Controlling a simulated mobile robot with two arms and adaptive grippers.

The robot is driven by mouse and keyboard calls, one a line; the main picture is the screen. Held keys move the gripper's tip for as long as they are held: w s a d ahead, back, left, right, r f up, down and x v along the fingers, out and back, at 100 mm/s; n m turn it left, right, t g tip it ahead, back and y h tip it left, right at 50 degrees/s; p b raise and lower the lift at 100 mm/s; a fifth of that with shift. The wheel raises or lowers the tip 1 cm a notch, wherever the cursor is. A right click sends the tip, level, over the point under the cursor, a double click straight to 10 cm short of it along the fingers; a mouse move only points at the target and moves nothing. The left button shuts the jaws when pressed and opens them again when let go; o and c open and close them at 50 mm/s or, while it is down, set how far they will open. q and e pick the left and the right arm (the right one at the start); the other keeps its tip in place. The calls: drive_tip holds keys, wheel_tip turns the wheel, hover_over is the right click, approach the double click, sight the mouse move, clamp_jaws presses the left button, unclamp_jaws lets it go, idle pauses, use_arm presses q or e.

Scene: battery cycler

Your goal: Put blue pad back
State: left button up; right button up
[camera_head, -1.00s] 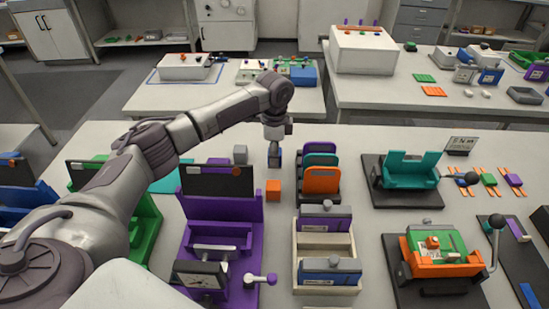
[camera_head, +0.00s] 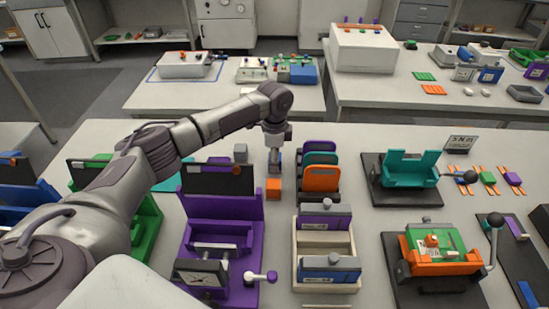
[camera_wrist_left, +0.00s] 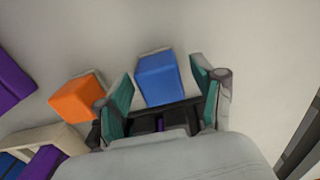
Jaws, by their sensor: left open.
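A blue block (camera_wrist_left: 158,80), which appears to be the blue pad, lies on the pale worktop in the left wrist view. My left gripper (camera_wrist_left: 162,92) is open, with its teal-faced fingers to either side of the block and apart from it. In the head view my left gripper (camera_head: 274,168) points down at the worktop, just behind an orange block (camera_head: 273,190), and mostly hides the blue block there. The orange block also lies left of the fingers in the left wrist view (camera_wrist_left: 76,98). My right gripper is not in view.
A grey block (camera_head: 240,153) stands left of the gripper. A rack of upright teal, purple and orange plates (camera_head: 321,180) stands close on the right. A beige tray (camera_head: 325,240) with blue and purple units and a purple fixture (camera_head: 222,212) stand nearer.

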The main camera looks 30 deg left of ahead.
use_arm(q)
wheel_tip(320, 180, up, 12)
drive_tip(key=b, duration=0.1)
drive_tip(key=shift+r, duration=0.15)
idle(0.6)
drive_tip(key=shift+s, duration=0.1)
